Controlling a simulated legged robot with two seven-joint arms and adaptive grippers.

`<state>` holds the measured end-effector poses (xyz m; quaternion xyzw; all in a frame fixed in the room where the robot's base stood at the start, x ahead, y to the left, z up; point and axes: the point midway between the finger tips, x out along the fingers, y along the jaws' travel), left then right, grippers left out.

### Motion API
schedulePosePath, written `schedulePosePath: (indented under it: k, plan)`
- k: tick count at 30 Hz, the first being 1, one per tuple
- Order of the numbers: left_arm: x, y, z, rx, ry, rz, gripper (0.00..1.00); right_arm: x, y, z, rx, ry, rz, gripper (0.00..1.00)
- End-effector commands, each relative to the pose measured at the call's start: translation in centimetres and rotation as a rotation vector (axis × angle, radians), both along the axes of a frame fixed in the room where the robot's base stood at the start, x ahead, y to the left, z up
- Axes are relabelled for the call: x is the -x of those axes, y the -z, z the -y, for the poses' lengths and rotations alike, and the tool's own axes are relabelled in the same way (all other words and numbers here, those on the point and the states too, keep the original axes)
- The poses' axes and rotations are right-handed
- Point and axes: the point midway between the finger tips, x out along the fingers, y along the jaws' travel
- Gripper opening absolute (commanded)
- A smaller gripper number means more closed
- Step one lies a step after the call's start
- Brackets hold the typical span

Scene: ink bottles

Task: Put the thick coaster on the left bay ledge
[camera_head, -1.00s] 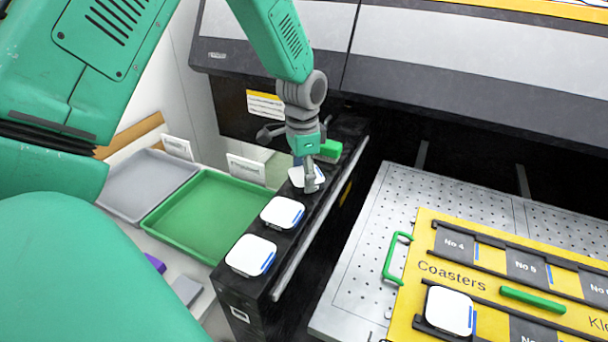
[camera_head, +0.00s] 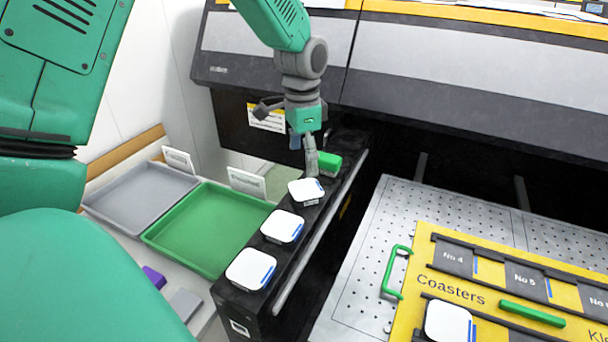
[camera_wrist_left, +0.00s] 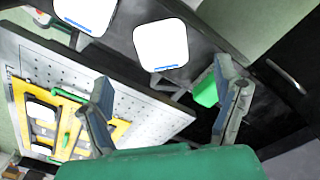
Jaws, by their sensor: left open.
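Three white coasters with blue edge strips lie in a row on the black bay ledge (camera_head: 262,306): a near one (camera_head: 250,268), a middle one (camera_head: 282,226) and a far one (camera_head: 306,190). I cannot tell for sure which is the thick one. My left gripper (camera_head: 309,166) is open and empty just behind the far coaster, beside a green block (camera_head: 328,164). In the left wrist view the open fingers (camera_wrist_left: 164,75) stand apart, with a white coaster (camera_wrist_left: 160,44) beyond them and another (camera_wrist_left: 86,12) at the upper left. My right gripper is not in view.
A green tray (camera_head: 160,236) and a grey tray (camera_head: 104,206) lie left of the ledge. A yellow Coasters board (camera_head: 455,275) with another white coaster (camera_head: 447,322) lies on a perforated metal plate (camera_head: 400,210) at right. A dark machine hood hangs behind.

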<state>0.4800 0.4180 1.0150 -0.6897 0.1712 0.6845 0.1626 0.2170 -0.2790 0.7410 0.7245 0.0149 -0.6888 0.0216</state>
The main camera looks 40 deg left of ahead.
Motion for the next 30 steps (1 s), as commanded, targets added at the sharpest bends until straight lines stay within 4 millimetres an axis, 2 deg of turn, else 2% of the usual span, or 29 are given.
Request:
schedulePosePath:
  k: [3, 7, 30]
  plan:
    - [-0.1, -2.0, 0.0, -0.001, 0.0, 0.002, 0.83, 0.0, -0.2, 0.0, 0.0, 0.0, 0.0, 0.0]
    - [0.0, -3.0, 0.0, 0.0, 0.0, 0.0, 0.83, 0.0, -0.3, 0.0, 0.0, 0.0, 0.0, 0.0]
    - [0.0, -3.2, 0.1, -0.001, 0.001, 0.0, 0.83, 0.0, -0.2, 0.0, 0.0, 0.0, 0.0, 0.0]
